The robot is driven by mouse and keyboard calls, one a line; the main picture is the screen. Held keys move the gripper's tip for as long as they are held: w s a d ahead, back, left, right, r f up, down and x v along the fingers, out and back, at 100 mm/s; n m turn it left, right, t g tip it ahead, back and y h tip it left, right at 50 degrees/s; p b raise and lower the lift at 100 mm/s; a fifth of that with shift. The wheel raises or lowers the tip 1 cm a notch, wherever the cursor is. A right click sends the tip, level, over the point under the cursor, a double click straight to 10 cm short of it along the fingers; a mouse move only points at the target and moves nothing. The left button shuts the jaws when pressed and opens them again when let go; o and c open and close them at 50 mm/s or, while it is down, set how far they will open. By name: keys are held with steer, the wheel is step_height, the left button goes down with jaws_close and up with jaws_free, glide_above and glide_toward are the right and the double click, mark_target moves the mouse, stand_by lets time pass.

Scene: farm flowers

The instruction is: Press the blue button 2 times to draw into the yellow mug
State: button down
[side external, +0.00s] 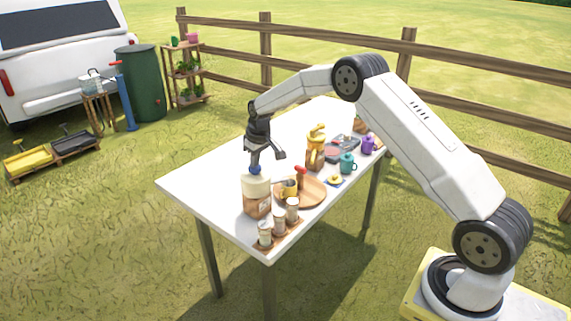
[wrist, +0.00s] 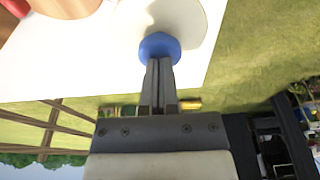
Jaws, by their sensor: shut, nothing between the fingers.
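The blue button (side external: 255,170) tops a cream dispenser (side external: 257,186) on a wooden base at the near left of the table. In the wrist view the blue button (wrist: 159,46) shows at the tips of my fingers. My gripper (side external: 255,164) is shut and empty, pointing down right over the button. It also shows in the wrist view (wrist: 159,62), its tips overlapping the button's edge; I cannot tell whether they touch it.
A rack with several small jars (side external: 279,221) stands at the near table corner. A red-handled thing (side external: 301,176) is by the tray. The left of the white table (side external: 205,175) is clear.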

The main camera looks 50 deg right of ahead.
steer(key=shift+r, duration=1.05)
steer(key=shift+f, duration=1.6)
stand_by(2.1)
steer(key=shift+r, duration=1.6)
stand_by(1.6)
